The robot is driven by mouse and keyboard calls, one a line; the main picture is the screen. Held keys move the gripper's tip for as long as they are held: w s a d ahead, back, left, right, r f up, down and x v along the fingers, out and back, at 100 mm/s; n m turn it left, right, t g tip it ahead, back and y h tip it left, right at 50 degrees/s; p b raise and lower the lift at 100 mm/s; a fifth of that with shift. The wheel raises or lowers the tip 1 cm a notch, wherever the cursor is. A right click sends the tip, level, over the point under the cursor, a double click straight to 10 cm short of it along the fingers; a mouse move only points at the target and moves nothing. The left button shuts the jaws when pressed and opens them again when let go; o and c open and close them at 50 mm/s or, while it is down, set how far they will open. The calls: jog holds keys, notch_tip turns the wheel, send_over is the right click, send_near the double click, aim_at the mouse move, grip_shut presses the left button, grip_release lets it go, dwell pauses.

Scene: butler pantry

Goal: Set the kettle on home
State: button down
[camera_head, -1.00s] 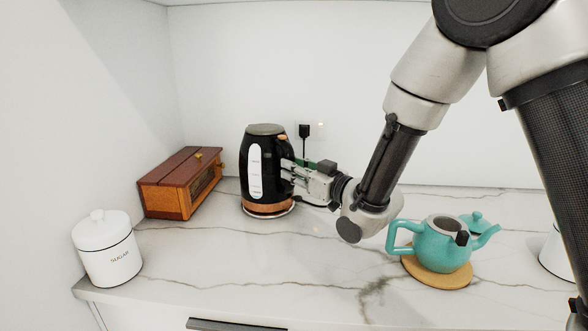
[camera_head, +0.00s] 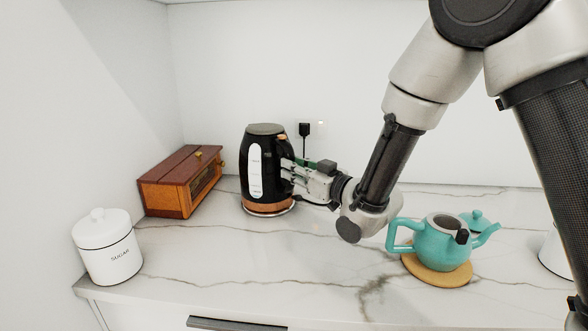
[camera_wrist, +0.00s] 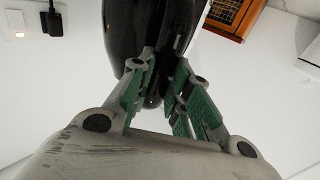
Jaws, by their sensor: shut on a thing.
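The black kettle (camera_head: 263,172) with a grey lid, a white gauge strip and a copper-coloured lower band stands upright at the back of the counter. Under it is a thin round base (camera_head: 268,211), its rim showing; I cannot tell whether the kettle is fully seated. My gripper (camera_head: 290,172) comes from the right and is shut on the kettle's handle side. In the wrist view the green-padded fingers (camera_wrist: 160,92) close around the handle of the black kettle (camera_wrist: 145,30), partly hidden between them.
A wooden box (camera_head: 180,182) stands to the left of the kettle, and a white sugar canister (camera_head: 107,246) at front left. A teal teapot (camera_head: 440,246) sits on a round cork mat (camera_head: 432,277) at right. A black plug (camera_head: 304,131) is in the back wall. The front middle counter is clear.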

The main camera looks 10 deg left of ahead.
jog(key=shift+f, duration=0.1)
dwell(0.8)
jog(key=c, duration=1.3)
grip_release()
jog(key=shift+o, duration=0.2)
jog(key=shift+f, duration=0.15)
